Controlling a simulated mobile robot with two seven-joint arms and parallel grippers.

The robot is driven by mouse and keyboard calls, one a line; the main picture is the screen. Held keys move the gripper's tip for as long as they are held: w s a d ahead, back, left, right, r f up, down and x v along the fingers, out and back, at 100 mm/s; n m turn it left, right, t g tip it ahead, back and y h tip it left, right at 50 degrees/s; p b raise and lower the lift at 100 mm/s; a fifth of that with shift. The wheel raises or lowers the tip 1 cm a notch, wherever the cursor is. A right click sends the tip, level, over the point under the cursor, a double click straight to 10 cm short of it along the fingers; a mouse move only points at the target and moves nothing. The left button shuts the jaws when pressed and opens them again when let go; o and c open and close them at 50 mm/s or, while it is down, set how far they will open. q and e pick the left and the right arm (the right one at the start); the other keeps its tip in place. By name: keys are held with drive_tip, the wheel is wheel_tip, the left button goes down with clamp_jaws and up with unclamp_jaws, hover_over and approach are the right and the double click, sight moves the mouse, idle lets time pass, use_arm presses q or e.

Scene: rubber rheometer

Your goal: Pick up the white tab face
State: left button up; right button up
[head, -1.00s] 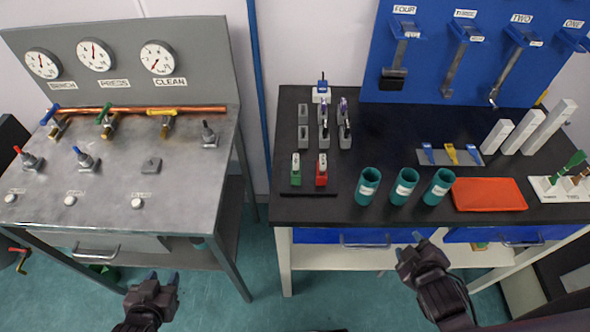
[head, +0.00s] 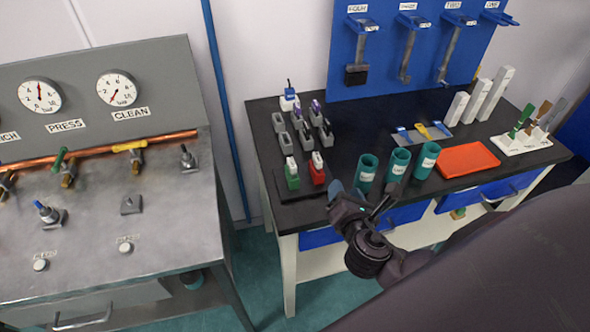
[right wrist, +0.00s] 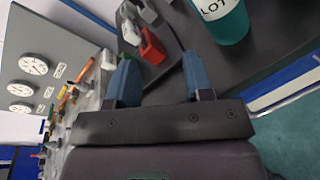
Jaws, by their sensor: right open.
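I cannot tell for sure which piece is the white tab face. Small white-topped pieces stand on the dark bench in the head view: one on a green block (head: 292,179), one on a red block (head: 318,175), and a white piece (head: 288,103) with a blue top behind the grey holders. My right gripper (head: 358,194) is open and empty, just right of and in front of the red block at the bench's front edge. In the right wrist view its fingers (right wrist: 159,66) are spread, with the red block (right wrist: 152,46) beyond them. My left gripper is out of view.
Teal cups (head: 398,164) stand just right of the blocks, close to my right gripper. An orange tray (head: 467,159) lies farther right. Grey holders (head: 303,137) stand behind the blocks. A gauge panel table (head: 100,200) is at the left.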

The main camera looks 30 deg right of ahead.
sight(320, 163)
drive_tip(key=n, duration=0.2)
drive_tip(key=w+n+t, duration=0.1)
drive_tip(key=w+r+n+t+y, duration=0.1)
drive_tip(key=n, duration=0.1)
drive_tip(key=shift+a+n, duration=0.3)
drive_tip(key=shift+a, duration=0.05)
drive_tip(key=shift+w+a+r+n+t+y, duration=0.1)
drive_tip(key=shift+w+a+n+t+y, duration=0.15)
drive_tip(key=shift+n, duration=0.35)
drive_tip(key=shift+w+a+r+n+t+y, duration=0.1)
drive_tip(key=shift+a+n+t+y, duration=0.15)
drive_tip(key=shift+n, duration=0.35)
drive_tip(key=shift+w, duration=0.35)
drive_tip(key=x, duration=0.4)
drive_tip(key=shift+w+d, duration=0.15)
drive_tip(key=shift+w, duration=0.2)
drive_tip(key=shift+f+x, duration=0.25)
drive_tip(key=shift+x, duration=1.05)
drive_tip(key=shift+f+x, duration=0.25)
drive_tip(key=shift+x, duration=1.05)
clamp_jaws()
